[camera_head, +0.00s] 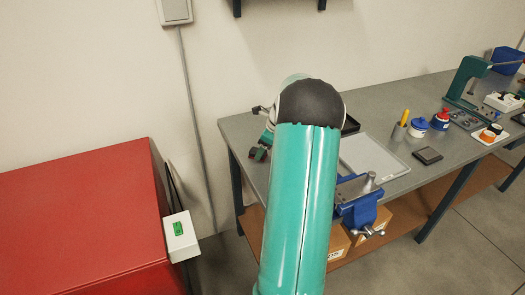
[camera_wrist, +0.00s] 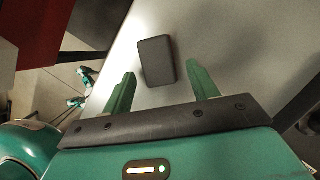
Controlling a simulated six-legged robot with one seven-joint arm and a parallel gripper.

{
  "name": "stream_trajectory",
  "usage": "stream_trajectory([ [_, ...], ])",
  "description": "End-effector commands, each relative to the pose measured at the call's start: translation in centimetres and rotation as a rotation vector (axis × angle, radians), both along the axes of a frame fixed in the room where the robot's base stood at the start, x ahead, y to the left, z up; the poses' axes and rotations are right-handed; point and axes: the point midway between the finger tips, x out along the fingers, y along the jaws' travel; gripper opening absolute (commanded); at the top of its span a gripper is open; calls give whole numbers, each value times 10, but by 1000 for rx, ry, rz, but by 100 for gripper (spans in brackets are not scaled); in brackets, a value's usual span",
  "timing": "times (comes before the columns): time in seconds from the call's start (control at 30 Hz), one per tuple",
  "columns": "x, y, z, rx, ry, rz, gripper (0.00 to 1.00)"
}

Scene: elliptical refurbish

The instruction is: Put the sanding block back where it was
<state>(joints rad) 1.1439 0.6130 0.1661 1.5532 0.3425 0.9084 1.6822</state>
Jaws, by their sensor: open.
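A dark grey block, which looks like the sanding block (camera_wrist: 157,61), lies flat on the pale grey bench top in the wrist view. My gripper (camera_wrist: 160,72) is open, with one green finger on each side of the block's near end. A gap shows between the block and each finger; I cannot tell the height of the fingers above the bench. In the head view my arm hides most of my gripper and this block. Another dark flat block (camera_head: 427,156) lies on the bench further right.
A red cabinet (camera_head: 85,215) stands left, with a gap before the bench.

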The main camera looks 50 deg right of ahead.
Motion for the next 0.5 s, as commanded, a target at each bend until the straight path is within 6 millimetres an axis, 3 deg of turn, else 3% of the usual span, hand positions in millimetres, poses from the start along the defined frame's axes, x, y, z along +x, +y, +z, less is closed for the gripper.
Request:
stream_trajectory([
  [0.3, -23, -8, 63, -4, -1, -1, 59],
  [0.5, -35, -11, 93, -1, 0, 1, 59],
])
